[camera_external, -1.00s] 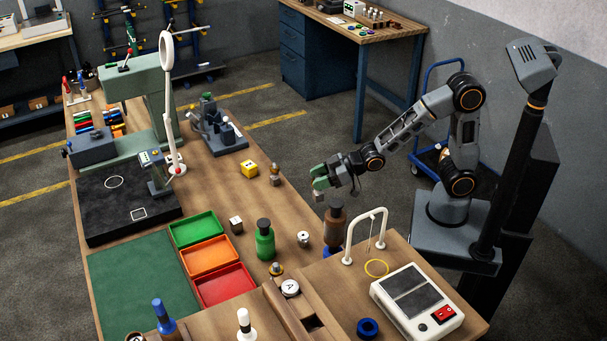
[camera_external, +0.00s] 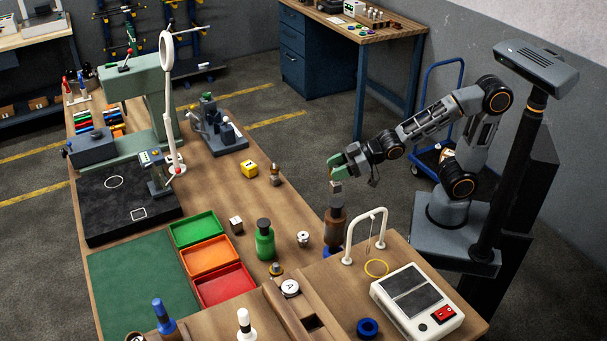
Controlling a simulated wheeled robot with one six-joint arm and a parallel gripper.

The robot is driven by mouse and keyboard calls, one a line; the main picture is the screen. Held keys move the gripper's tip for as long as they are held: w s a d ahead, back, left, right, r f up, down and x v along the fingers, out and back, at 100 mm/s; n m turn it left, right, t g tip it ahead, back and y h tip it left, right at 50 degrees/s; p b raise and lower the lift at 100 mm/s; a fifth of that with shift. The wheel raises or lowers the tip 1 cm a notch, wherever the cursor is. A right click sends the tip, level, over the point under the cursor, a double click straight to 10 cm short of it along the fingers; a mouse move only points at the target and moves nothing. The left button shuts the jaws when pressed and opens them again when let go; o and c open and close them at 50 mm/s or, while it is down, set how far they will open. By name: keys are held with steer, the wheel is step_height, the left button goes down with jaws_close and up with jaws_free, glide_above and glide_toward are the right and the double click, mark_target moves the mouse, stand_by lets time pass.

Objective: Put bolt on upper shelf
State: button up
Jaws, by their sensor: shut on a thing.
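My gripper (camera_external: 336,172), with green fingers, points down beyond the right side of the bench. It is shut on a small grey piece (camera_external: 336,187), which shows just below the fingertips. The piece is too small in this view to tell for sure that it is the bolt. In the picture it appears right above the dark top of a brown bottle (camera_external: 334,224); I cannot tell whether they touch. No shelf is clearly marked as the upper one; a raised wooden top (camera_external: 343,291) stands at the bench's near right.
The raised top carries a white arch (camera_external: 350,238), a yellow ring (camera_external: 376,268), a blue ring (camera_external: 368,328) and a white device (camera_external: 417,303). A blue cart (camera_external: 430,160) is behind my arm.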

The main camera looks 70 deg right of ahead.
steer(key=w+a+r+n+g+y+p, duration=0.1)
steer(key=a+r, duration=0.5)
steer(key=a, duration=0.4)
steer(key=w+a+r+n+y, duration=0.1)
steer(key=a+r, duration=0.5)
steer(key=a, duration=0.3)
steer(key=w+a+r+n+g+y+p, duration=0.1)
steer(key=a+r+n, duration=0.1)
steer(key=a+r, duration=0.6)
steer(key=s+a+r+g+y+p, duration=0.1)
steer(key=s+a+r, duration=0.1)
steer(key=s+a, duration=0.45)
steer(key=s+a+r+y, duration=0.1)
steer(key=s+a+r, duration=0.15)
steer(key=a, duration=0.65)
steer(key=shift+n+g, duration=0.5)
steer(key=shift+n, duration=0.3)
steer(key=shift+s+a+f, duration=0.7)
steer(key=shift+a+f, duration=0.1)
steer(key=shift+f, duration=1.4)
steer(key=shift+s+a+f, duration=0.7)
steer(key=shift+a+f, duration=0.15)
steer(key=shift+f, duration=1.3)
steer(key=shift+s+a+f, duration=0.7)
steer(key=shift+a+f, duration=0.1)
steer(key=shift+f, duration=1.4)
steer(key=shift+f, duration=0.15)
steer(key=o, duration=1.2)
